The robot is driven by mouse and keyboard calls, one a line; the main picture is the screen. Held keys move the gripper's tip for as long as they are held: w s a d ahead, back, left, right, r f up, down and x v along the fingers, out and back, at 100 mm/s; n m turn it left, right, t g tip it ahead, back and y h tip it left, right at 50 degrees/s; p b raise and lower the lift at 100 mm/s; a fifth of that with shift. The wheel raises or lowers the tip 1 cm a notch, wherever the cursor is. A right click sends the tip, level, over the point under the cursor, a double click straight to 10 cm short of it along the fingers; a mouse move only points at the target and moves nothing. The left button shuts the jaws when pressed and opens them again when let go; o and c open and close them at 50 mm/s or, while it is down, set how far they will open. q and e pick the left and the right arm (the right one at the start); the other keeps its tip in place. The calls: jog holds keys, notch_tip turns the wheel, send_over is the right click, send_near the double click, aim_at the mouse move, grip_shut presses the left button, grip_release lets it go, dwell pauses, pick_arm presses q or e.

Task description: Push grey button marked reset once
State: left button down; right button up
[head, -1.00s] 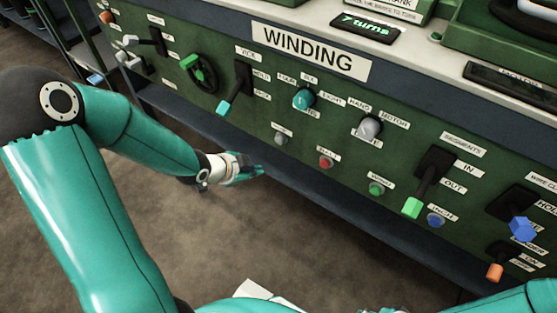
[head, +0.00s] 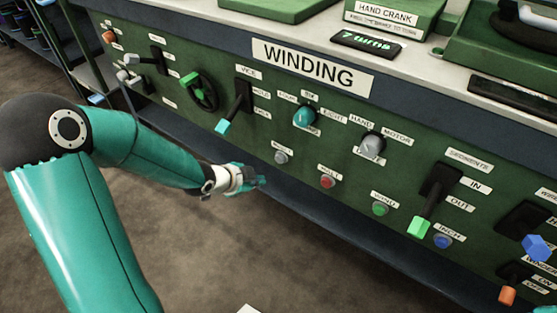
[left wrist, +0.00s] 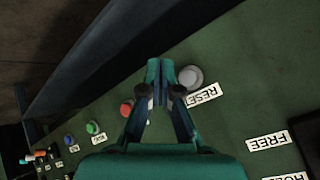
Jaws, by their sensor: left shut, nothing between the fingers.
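The grey reset button (head: 281,157) sits on the green front panel under the WINDING sign, below its small label. My left gripper (head: 260,182) is shut and empty, just below and left of the button in the head view. In the left wrist view its fingertips (left wrist: 160,75) appear beside the button; contact cannot be made out.
A red button (head: 327,181) and a green button (head: 380,209) lie to the right on the panel. A black lever with a teal tip (head: 222,126) hangs at the upper left of the grey button. A dark ledge (head: 300,206) runs below the panel.

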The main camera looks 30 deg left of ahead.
pick_arm(q)
jog(key=shift+w+d, duration=0.15)
jog(key=shift+w, duration=1.25)
jog(key=shift+w+d, duration=0.1)
jog(key=shift+w, duration=1.3)
jog(key=shift+w+p, duration=0.3)
jog(key=shift+w, duration=0.1)
jog(key=shift+w, duration=0.35)
jog(key=shift+s, duration=0.8)
jog(key=shift+s+a+b, duration=0.2)
jog(key=shift+s+b, duration=0.25)
jog(key=shift+s, duration=2.05)
